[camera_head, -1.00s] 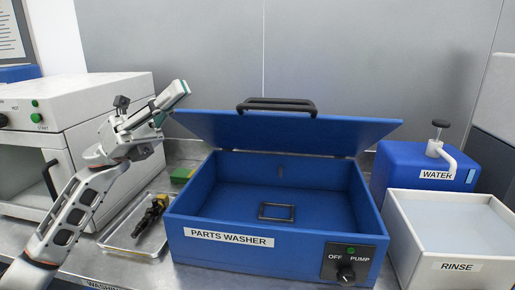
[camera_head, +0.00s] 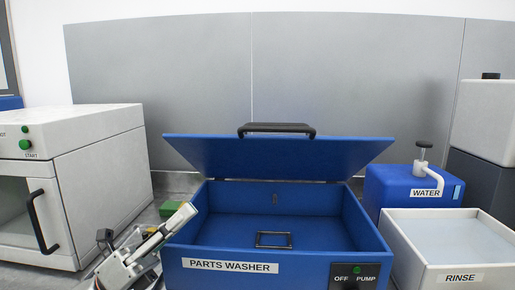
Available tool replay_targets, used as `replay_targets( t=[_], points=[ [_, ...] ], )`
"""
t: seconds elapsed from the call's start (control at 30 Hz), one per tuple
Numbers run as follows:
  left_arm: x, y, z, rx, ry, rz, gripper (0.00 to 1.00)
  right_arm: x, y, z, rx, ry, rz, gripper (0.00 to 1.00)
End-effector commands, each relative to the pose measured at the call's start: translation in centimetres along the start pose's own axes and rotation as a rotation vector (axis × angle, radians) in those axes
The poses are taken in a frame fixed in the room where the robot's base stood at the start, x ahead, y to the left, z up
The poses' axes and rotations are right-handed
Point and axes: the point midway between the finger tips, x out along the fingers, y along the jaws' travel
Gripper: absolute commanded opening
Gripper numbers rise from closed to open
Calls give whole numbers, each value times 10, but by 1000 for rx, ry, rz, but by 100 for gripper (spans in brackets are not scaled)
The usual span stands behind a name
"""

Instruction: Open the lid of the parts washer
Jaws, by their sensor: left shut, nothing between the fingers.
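The parts washer (camera_head: 215,257) is a blue open-topped box in the middle of the view, with a label and a pump panel on its front. Inside the box lies a small dark rectangular frame (camera_head: 273,240). My left gripper (camera_head: 188,217) is shut and empty at the washer's front left corner, apart from the lid and its handle. My right gripper is out of view.
A white machine (camera_head: 100,165) with a door handle stands at the left. A green block (camera_head: 171,208) lies behind my left gripper. The blue water container (camera_head: 385,186) and the white rinse tub (camera_head: 410,268) stand at the right. A grey panel closes off the back.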

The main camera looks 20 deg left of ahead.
Motion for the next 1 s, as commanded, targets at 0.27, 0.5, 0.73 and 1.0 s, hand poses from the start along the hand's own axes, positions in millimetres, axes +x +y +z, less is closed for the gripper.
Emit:
replay_targets(
  t=[0.27,0.5,0.73,1.0],
  points=[
    [58,-5,4,5,-1,-10,0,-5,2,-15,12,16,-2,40],
    [106,-5,4,4,-1,-9,0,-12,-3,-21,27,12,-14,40],
    [149,-4,4,2,-1,-6,0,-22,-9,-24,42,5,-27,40],
    [179,-2,2,-1,0,-4,0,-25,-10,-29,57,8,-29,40]
  ],
)
